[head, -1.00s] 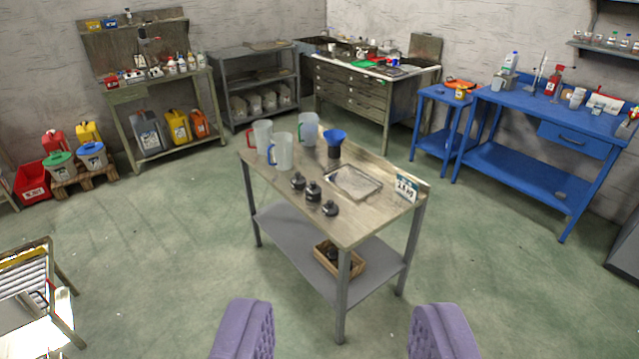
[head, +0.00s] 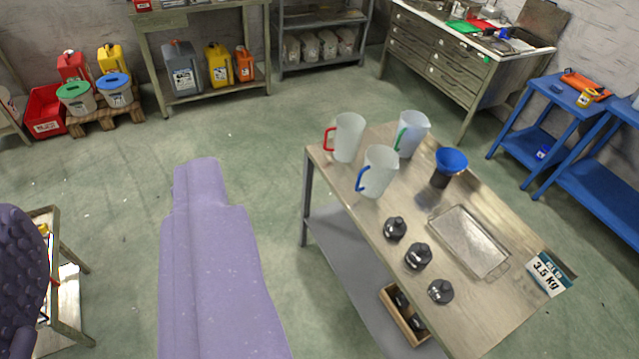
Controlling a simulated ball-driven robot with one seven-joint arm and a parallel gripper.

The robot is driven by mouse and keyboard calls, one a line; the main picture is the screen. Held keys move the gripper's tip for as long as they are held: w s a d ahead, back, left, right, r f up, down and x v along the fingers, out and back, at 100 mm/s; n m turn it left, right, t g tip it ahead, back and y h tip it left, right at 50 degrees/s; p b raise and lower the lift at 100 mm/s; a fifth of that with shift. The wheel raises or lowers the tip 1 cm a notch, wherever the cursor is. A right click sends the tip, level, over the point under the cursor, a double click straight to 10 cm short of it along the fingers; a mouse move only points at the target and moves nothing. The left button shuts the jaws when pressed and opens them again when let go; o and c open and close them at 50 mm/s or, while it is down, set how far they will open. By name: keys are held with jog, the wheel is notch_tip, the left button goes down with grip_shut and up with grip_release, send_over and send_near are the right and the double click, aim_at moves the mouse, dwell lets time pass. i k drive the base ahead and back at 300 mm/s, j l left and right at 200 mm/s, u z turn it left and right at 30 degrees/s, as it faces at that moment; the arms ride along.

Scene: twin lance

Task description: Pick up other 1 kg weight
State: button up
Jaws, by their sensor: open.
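Three dark weights with knobs stand in a row on the wooden table top: one at the back (head: 395,229), one in the middle (head: 418,258) and one at the front (head: 440,292). Their markings are too small to read, so I cannot tell which is 1 kg. More dark pieces, perhaps weights, lie in a wooden box (head: 388,296) on the table's lower shelf. My gripper (head: 110,215) is open and empty, its purple fingers well apart. It is left of the table in the picture, away from all the weights.
The table (head: 490,325) also holds three jugs with red (head: 349,138), blue (head: 379,172) and green (head: 412,134) handles, a blue funnel on a dark cup (head: 450,166), a metal tray (head: 468,240) and a "3.5 kg" sign (head: 549,275).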

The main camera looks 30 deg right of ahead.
aim_at(394, 229)
jog(key=i+j, duration=0.1)
jog(key=i, duration=1)
jog(key=i+z, duration=0.25)
jog(key=z, duration=0.15)
jog(key=i+z, duration=0.2)
jog(key=z, duration=0.2)
jog(key=i+z, duration=0.25)
jog(key=z, duration=0.15)
jog(key=i+l+z, duration=0.1)
jog(key=i+z, duration=0.35)
